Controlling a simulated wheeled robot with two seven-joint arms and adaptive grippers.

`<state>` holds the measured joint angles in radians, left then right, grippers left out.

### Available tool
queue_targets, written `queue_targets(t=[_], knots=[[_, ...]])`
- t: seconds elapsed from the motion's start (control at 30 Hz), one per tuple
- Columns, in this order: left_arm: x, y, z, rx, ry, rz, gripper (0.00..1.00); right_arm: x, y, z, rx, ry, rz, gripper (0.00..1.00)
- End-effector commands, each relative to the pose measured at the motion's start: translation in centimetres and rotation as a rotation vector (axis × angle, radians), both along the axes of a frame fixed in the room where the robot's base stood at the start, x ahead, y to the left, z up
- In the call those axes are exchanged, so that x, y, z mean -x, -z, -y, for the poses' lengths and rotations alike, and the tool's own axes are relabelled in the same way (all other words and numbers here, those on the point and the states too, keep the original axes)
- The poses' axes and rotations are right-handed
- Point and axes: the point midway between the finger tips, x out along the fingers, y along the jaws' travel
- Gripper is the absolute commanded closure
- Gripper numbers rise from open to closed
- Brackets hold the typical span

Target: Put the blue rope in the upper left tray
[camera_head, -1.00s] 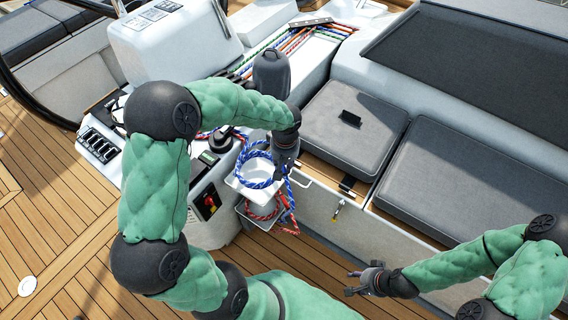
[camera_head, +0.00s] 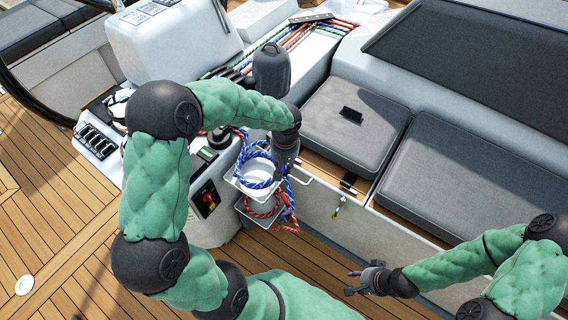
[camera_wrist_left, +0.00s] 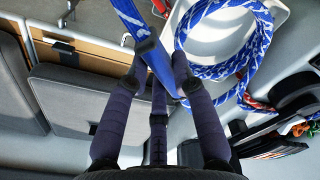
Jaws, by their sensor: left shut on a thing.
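The blue rope (camera_head: 259,184) lies coiled in and over the white upper tray (camera_head: 240,188), and part of it hangs off the right side. My left gripper (camera_head: 283,172) is at the right edge of this tray, pointing down. In the left wrist view a length of blue rope (camera_wrist_left: 137,28) runs between the fingers of my left gripper (camera_wrist_left: 160,88), which are shut on it. There the rope's coil (camera_wrist_left: 215,70) lies beside the fingers, over the white tray. My right gripper (camera_head: 360,282) is empty, with its fingers apart, above the deck at lower right.
A lower tray (camera_head: 244,211) with red rope (camera_head: 264,211) sits just below the upper one. A grey winch (camera_head: 270,68) stands behind. Grey seat cushions (camera_head: 352,125) are to the right. A console with switches (camera_head: 95,141) is at left. Open wooden deck (camera_head: 60,220) lies at left.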

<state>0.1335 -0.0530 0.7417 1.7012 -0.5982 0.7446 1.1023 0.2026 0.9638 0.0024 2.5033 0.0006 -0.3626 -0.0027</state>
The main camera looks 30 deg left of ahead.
Motion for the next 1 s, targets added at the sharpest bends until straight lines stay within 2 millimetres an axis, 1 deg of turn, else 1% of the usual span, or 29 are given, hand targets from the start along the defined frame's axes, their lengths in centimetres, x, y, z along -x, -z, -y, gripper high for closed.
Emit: queue_targets(t=[0.47,1.0], knots=[[0.0,1.3,0.0,-0.001,0.000,0.001,1.00,0.0,1.1,0.0,0.000,0.000,0.000,0.60],[0.0,1.4,0.0,-0.001,0.000,0.001,1.00,0.0,1.2,0.0,0.000,0.000,0.000,0.60]])
